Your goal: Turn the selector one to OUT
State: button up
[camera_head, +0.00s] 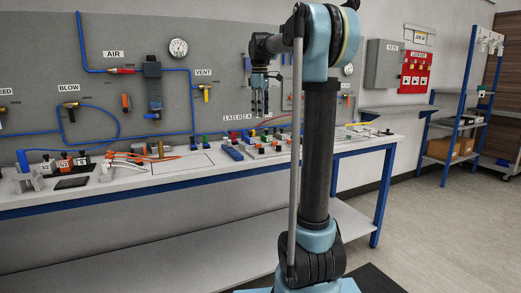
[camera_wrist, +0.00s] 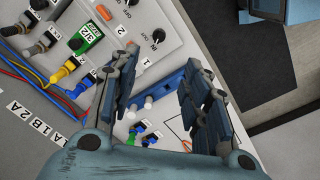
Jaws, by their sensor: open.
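A grey-white panel (camera_wrist: 176,16) shows at the top of the wrist view, with a black selector knob (camera_wrist: 158,36) near its lower corner. IN and OUT are printed beside the knob, and a "1" label sits close by on the panel. Which way its pointer faces is too small to tell. Another dark knob shows at the top edge by a "2". My gripper (camera_wrist: 161,60) is open and empty, its fingers spread on either side below the black knob and apart from it. In the head view my gripper (camera_head: 260,105) hangs pointing down above the bench.
The bench (camera_head: 120,188) runs along the wall; floor is open at right.

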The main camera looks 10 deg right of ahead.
aim_at(262, 150)
jog(key=f, duration=1.1)
jog(key=w+f, duration=0.1)
jog(key=f, duration=0.5)
jog(key=shift+w+d+f, duration=0.1)
jog(key=shift+d, duration=0.1)
grip_shut()
